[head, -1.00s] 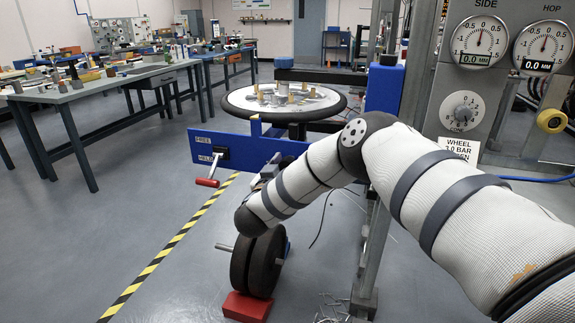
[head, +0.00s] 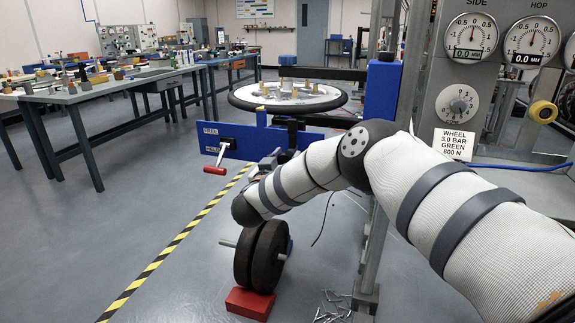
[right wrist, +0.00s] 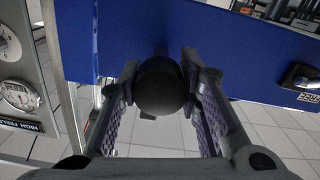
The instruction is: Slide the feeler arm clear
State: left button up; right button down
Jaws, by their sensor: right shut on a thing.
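The right gripper (right wrist: 160,100) has its fingers on either side of a round black knob (right wrist: 160,88) and is shut on it. The knob sits in front of a blue plate (right wrist: 235,45) in the right wrist view. In the head view the right gripper (head: 271,162) is mostly hidden behind my forearm, beside the blue plate (head: 240,145). A dark horizontal bar (head: 335,74) with a blue block (head: 287,60) crosses above the round wheel (head: 290,97). I cannot tell for certain which part is the feeler arm. My left gripper is out of view.
Black disc weights (head: 265,255) stand on a red block (head: 250,302). Metal rods lie by the upright post. SIDE (head: 470,38) and HOP (head: 532,40) dials are at right. Floor at left is clear.

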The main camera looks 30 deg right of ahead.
jog(key=shift+a+f, duration=0.15)
jog(key=shift+f, duration=0.15)
jog(key=c, duration=1.2)
grip_release()
jog(key=shift+s, duration=0.1)
jog(key=shift+o, duration=0.4)
jog(key=shift+r, duration=0.25)
jog(key=shift+a, duration=0.1)
jog(key=v, duration=1.2)
jog(key=shift+s, duration=0.1)
